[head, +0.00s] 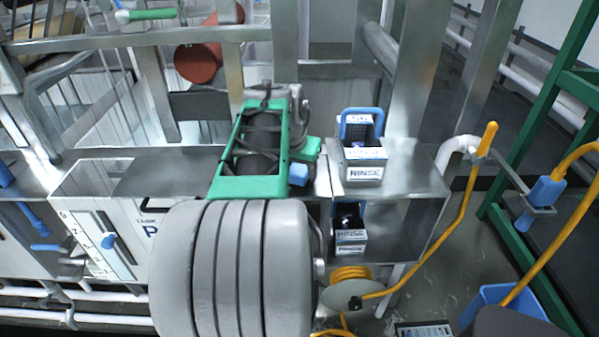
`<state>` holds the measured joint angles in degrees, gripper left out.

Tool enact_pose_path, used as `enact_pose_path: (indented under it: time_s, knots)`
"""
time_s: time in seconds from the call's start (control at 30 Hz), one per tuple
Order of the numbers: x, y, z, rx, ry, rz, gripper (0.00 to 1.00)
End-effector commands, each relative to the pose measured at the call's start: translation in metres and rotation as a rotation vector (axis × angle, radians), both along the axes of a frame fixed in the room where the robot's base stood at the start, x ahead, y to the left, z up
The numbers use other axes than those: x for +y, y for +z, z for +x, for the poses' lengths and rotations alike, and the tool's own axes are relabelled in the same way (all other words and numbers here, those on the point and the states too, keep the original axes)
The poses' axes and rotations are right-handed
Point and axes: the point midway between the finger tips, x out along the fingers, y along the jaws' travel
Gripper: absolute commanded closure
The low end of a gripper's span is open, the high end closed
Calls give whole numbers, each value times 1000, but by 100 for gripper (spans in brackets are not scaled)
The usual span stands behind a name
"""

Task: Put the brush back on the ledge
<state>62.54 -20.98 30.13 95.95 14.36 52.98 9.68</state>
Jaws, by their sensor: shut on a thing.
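I cannot make out my gripper in the head view, nor anything held in it. I cannot make out a brush for certain. A green, rod-like piece with a pale end (150,14) shows at the top left above a metal rail; I cannot tell what it is. A flat metal surface (415,175) runs at mid-height right of centre, and another stretch of metal top (165,180) lies to the left. I cannot tell which of these is the ledge. The large grey ribbed body and green frame at centre hide part of the area behind them.
A box marked RINSE (363,172) stands on the right metal surface, with another RINSE box (350,242) below. A yellow hose (465,215) hangs at the right near a blue bin (505,300). Steel posts (415,85) rise behind. The right metal surface has bare room.

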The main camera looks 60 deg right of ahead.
Motion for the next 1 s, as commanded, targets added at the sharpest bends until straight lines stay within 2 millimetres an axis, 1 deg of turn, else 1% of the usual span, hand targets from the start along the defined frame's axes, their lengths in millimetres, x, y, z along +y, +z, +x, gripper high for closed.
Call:
enact_pose_path:
  time_s: [0.1, 0.13, 0.37, 0.4, 0.6, 0.73, 0.87, 1.0]
  knots:
    - [0, -5, 0, 1, -1, 0, 91]
    - [0, -4, -1, 1, -1, 0, 51]
    - [0, -3, -1, 0, -2, 1, 33]
    - [0, -3, -1, 0, -2, 1, 31]
    - [0, -3, -1, 0, -2, 0, 31]
    - [1, 7, -1, -1, -2, -3, 31]
    - [12, 31, -1, -3, -1, -5, 31]
    - [26, 67, -2, -2, -1, -3, 31]
